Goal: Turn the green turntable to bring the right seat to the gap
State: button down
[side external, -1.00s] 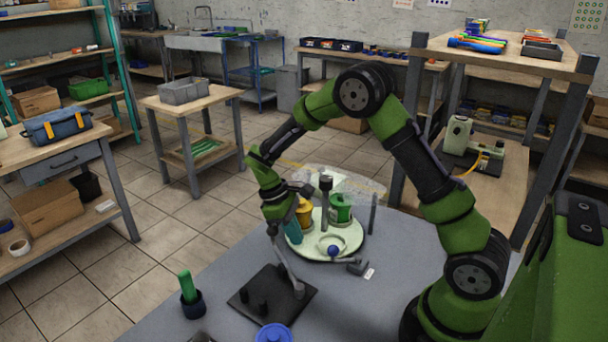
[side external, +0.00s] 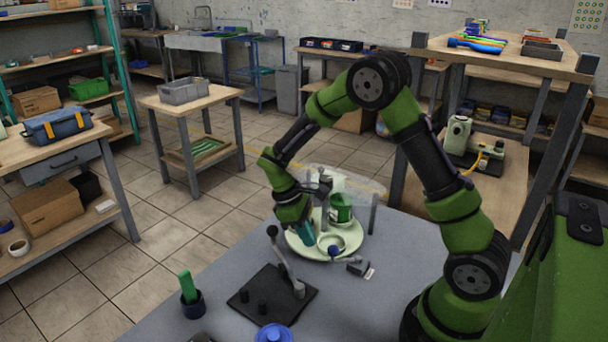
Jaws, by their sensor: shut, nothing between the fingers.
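The pale green turntable (side external: 352,244) stands on the grey table, partly behind my gripper. A green cup-like piece (side external: 341,209) sits at its back right. An empty ring-shaped seat (side external: 320,246) shows at its front. A dark post rises near the middle, partly hidden by my gripper. My gripper (side external: 308,239) points down over the turntable's left part, its teal fingers shut and empty. Whether the fingertips touch the turntable or a piece on it, I cannot tell. The yellow piece is hidden behind my gripper.
A blue ball knob (side external: 333,250) and small grey block (side external: 357,267) are at the turntable's front edge. A black base (side external: 262,308) with a tilted lever (side external: 283,262) stands in front. A green stick in a dark cup (side external: 193,304) and a blue lid (side external: 273,333) are nearer.

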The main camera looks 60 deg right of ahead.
aim_at(345, 242)
jog(key=shift+s+n, duration=0.4)
jog(key=shift+n, duration=0.3)
jog(key=shift+s+d+n+t+h, duration=0.1)
jog(key=shift+s+n+t+h, duration=0.2)
jog(key=shift+s+n+h, duration=0.5)
jog(key=shift+s+d+n+t, duration=0.25)
jog(key=shift+s+n, duration=0.2)
jog(key=shift+n, duration=0.5)
jog(key=shift+s+d+n+t, duration=0.25)
jog(key=shift+s+n, duration=0.2)
jog(key=shift+n, duration=0.5)
jog(key=shift+s+d+n+t+h, duration=0.2)
jog(key=shift+s+d+n+t, duration=0.15)
jog(key=shift+n, duration=0.35)
jog(key=shift+s+d+n+t+h, duration=0.2)
jog(key=shift+s+n, duration=0.2)
jog(key=shift+n, duration=0.3)
jog(key=shift+s+d+n+t, duration=0.3)
jog(key=shift+d+n, duration=0.1)
jog(key=shift+n, duration=0.3)
jog(key=shift+s+d+n+t, duration=0.15)
jog(key=shift+s+d+n, duration=0.15)
jog(key=shift+n, duration=0.4)
jog(key=shift+d, duration=0.25)
jog(key=shift+s+d, duration=0.15)
jog(key=shift+d, duration=0.1)
